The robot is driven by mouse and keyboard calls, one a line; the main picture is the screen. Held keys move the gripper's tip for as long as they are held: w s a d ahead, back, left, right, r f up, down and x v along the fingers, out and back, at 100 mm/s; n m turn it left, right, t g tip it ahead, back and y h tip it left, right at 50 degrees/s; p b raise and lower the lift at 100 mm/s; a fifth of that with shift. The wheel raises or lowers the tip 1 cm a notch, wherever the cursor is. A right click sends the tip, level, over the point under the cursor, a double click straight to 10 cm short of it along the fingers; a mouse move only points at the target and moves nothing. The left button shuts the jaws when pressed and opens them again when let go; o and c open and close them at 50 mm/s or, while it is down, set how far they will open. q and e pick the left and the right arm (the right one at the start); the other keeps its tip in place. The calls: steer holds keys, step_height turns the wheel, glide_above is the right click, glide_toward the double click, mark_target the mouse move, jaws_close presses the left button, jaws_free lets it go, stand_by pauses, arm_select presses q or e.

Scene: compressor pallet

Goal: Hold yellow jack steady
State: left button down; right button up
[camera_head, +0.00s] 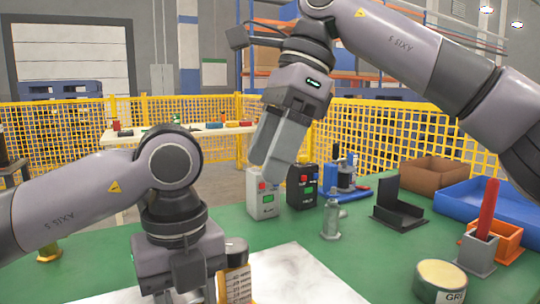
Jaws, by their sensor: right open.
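My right gripper (272,165) is open, raised above the green table and pointing down, with no object seen between its fingers. My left gripper (188,285) points down at the bottom of the picture. Its fingertips are cut off or hidden, so its jaw state does not show. A small yellow piece (48,250) stands at the left, partly hidden behind my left arm; it may be the yellow jack, but I cannot tell. A yellowish labelled block (239,285) is right beside my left gripper, partly hidden; whether they touch is unclear.
The green table (330,265) carries white (263,198) and black (301,187) button boxes, a grey metal cylinder (331,220), a black bracket (399,207), a round tin (440,281), a red stick (488,208) in a grey holder and a blue tray (485,204). Yellow fencing stands behind.

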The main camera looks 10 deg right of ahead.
mark_target(239, 244)
steer(key=shift+w, duration=0.1)
steer(key=shift+n+g, duration=0.3)
steer(key=shift+n, duration=0.4)
steer(key=x, duration=1.2)
steer(key=shift+w+d+f, duration=0.2)
steer(key=shift+w+d, duration=0.05)
steer(key=shift+d, duration=0.15)
steer(key=c, duration=1.1)
